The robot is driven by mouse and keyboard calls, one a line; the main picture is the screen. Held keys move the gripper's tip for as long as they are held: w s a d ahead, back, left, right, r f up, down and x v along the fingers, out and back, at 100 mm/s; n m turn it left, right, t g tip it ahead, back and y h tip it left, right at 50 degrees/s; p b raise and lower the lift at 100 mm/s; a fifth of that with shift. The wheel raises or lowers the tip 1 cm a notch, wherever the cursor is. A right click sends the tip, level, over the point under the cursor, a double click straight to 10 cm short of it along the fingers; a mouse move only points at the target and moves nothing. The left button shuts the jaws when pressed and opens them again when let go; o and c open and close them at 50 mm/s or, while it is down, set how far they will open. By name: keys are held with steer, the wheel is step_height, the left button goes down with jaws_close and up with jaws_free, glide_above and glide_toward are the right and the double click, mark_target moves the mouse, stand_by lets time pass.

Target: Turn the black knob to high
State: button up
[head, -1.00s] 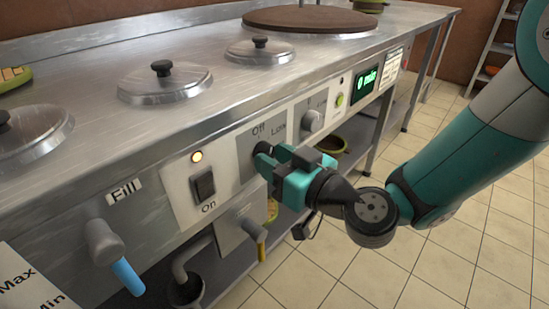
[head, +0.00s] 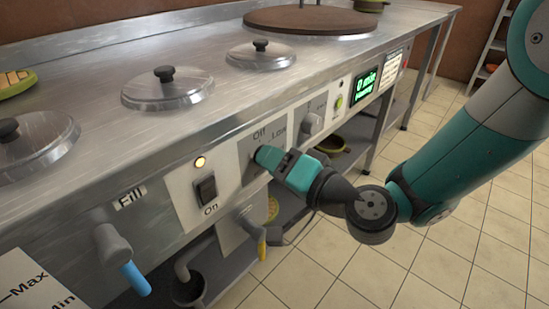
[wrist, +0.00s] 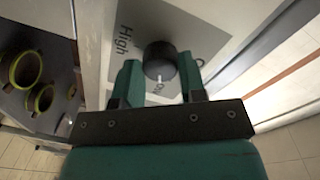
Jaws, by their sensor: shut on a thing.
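The black knob (wrist: 160,58) is round and sits on a grey plate (wrist: 190,30) on the counter's front panel. In the wrist view a pale mark shows on its near edge. The word "High" stands left of it; other lettering by the fingers is partly hidden. My gripper (wrist: 160,80) has one teal finger on each side of the knob and is shut on it.
Left of the plate are a lit lamp (head: 200,162) and a black On switch (head: 206,190). A grey knob (head: 312,123) and a green display (head: 367,84) are to the right. A yellow-handled tap (head: 262,245) hangs below my gripper.

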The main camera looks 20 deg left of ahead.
steer(key=shift+w+d+r+m+g+y+p, duration=0.1)
steer(key=shift+m+g+y+p, duration=0.2)
steer(key=shift+m, duration=3.25)
steer(key=shift+w+a+f+m+t+y+p, duration=0.1)
steer(key=shift+m+p, duration=0.25)
steer(key=shift+m, duration=3.15)
steer(key=shift+w+d+r+m+g+y+p, duration=0.1)
steer(key=shift+m+g+y+p, duration=0.2)
steer(key=shift+m, duration=3.25)
steer(key=o, duration=0.9)
steer(key=shift+s, duration=0.1)
